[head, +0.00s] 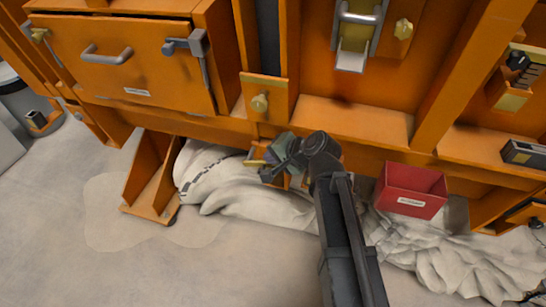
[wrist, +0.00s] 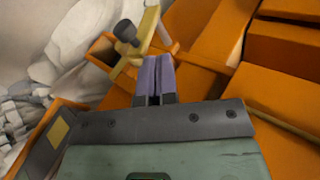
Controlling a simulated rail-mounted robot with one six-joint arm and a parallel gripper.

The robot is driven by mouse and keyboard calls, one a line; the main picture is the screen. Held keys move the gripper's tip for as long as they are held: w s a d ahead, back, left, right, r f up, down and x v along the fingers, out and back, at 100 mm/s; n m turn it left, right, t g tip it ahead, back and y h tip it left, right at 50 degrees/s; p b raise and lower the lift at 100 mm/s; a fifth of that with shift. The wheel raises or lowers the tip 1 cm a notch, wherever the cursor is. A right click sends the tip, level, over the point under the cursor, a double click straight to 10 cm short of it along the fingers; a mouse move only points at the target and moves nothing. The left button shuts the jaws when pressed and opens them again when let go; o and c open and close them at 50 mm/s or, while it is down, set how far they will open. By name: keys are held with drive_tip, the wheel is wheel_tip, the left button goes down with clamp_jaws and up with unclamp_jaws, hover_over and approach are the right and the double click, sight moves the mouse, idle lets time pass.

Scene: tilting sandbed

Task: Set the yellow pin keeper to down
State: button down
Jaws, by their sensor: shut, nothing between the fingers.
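The yellow pin keeper (wrist: 148,25) shows at the top of the wrist view as a yellow bar with a dark knob beside it, by an orange bracket. In the head view a yellow piece (head: 255,163) sticks out left of my gripper, low on the orange frame; it seems to be the same keeper. My gripper (wrist: 156,75) is shut and empty, its purple-grey fingertips just below the keeper. I cannot tell whether they touch it. In the head view my gripper (head: 272,168) is at the frame's lower edge, and my wrist hides part of that area.
A red bin (head: 411,190) stands right of my arm. White crumpled cloth (head: 235,190) lies under the frame. An orange drawer (head: 125,65) with a grey handle is at upper left. The floor at front left is clear.

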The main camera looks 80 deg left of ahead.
wheel_tip(320, 180, up, 9)
drive_tip(key=p, duration=0.7)
drive_tip(key=n+t+h+b, duration=0.2)
drive_tip(key=t+h, duration=0.1)
hover_over(261, 168)
drive_tip(key=s+d, duration=0.2)
wheel_tip(261, 168, down, 6)
drive_tip(key=s+d+f+n+t+h+b, duration=0.1)
drive_tip(key=s+f+n+t+b, duration=0.1)
drive_tip(key=s+f+t, duration=0.3)
drive_tip(key=s+d+r+t+y+b, duration=0.1)
drive_tip(key=s+r+t+y+b, duration=0.1)
drive_tip(key=s+r+t, duration=0.45)
drive_tip(key=w+a+f+t+b, duration=0.1)
drive_tip(key=w+f+b, duration=0.1)
drive_tip(key=w, duration=0.1)
drive_tip(key=w+a+f+b, duration=0.1)
drive_tip(key=w+f+b, duration=0.2)
drive_tip(key=w+a+f+t+b, duration=0.1)
drive_tip(key=w+f+b, duration=0.1)
drive_tip(key=w, duration=0.2)
drive_tip(key=shift+w+f+n+t+b, duration=0.1)
drive_tip(key=shift+f+n+t+b, duration=0.2)
drive_tip(key=shift+n+t, duration=0.1)
drive_tip(key=shift+w+d+f+b, duration=0.1)
drive_tip(key=shift+w+f+b, duration=0.2)
drive_tip(key=shift+w+b, duration=0.05)
drive_tip(key=shift+w+g, duration=0.1)
drive_tip(key=shift+g, duration=0.15)
